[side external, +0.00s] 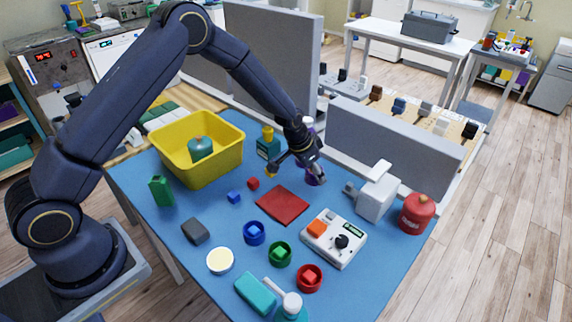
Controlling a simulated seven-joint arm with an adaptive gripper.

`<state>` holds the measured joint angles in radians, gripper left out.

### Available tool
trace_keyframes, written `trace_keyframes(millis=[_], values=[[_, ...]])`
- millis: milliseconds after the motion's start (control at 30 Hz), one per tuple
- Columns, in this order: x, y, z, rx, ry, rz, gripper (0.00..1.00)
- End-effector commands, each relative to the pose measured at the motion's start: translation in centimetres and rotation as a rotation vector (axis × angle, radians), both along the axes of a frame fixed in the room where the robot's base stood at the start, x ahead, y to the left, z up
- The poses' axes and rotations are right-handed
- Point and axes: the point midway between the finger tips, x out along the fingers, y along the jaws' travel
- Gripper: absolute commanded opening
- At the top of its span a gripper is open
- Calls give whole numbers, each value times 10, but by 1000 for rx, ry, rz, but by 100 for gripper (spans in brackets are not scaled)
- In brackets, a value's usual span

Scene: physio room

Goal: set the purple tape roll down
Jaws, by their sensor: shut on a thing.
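The purple tape roll (313,181) shows as a small purple patch at the fingertips of my gripper (298,163), toward the back of the blue table. My gripper is shut on the roll, and its fingers hide most of it. I cannot tell whether the roll touches the table or hangs just above it. A red square mat (283,205) lies flat in front of the gripper.
A yellow bin (184,177) holding a green item stands at the back left. A teal bottle (267,149) is left of the gripper. A white pump-like device (376,192), a red canister (416,212) and a control box (334,248) stand to the right. Grey panels (390,140) rise behind.

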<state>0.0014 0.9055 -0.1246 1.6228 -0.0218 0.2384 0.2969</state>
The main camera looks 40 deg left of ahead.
Motion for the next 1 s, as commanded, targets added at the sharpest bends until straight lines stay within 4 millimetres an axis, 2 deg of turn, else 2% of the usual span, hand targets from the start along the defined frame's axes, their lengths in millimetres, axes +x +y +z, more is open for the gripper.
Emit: trace_keyframes(millis=[233, 433, 800, 833, 1000], values=[[13, -2, -16, 0, 0, 0, 20], [13, -2, -45, 0, 2, 0, 20], [13, -1, -49, 0, -1, 0, 20], [14, -1, -49, 0, -1, 0, 55], [13, -1, -49, 0, -1, 0, 73]])
